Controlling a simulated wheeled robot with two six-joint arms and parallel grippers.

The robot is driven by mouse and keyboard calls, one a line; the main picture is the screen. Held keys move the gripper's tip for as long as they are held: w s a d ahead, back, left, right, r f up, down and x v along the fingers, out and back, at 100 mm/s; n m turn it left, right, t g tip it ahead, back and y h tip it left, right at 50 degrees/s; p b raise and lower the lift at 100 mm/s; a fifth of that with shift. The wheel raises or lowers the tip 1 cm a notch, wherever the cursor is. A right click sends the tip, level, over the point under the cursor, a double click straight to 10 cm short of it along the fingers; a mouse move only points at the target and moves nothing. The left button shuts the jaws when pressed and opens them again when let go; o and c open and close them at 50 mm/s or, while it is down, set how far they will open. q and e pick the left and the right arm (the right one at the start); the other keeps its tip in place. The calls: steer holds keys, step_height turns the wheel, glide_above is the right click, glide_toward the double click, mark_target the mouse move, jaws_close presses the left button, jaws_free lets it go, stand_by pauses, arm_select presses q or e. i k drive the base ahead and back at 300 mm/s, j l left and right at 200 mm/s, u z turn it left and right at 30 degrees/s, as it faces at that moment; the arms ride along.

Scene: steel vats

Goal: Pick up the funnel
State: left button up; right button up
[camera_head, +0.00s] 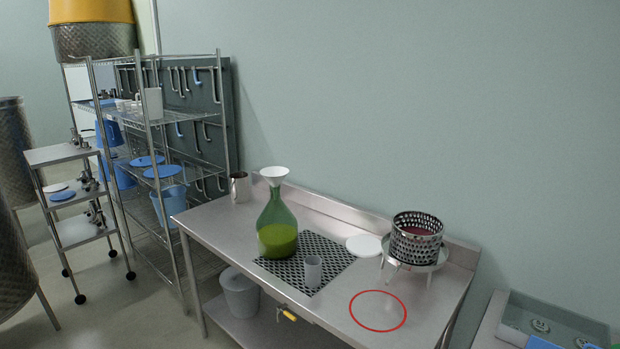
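The white funnel (274,173) sits upright in the mouth of a green glass bottle (277,222). The bottle holds yellow-green liquid and stands on a dark perforated mat (322,255) set in the steel table (222,226). The funnel's lower stem is hidden inside the bottle neck. Neither of my grippers shows in the head view.
A clear cup (313,271) stands in front of the bottle, and a steel mug (240,187) stands to its left. A white disc (364,245) and a perforated press basket (416,239) are at the right. A red ring (378,311) marks bare tabletop. Wire shelving (150,120) stands left.

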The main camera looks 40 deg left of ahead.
mark_target(274, 176)
steer(key=u, duration=1.75)
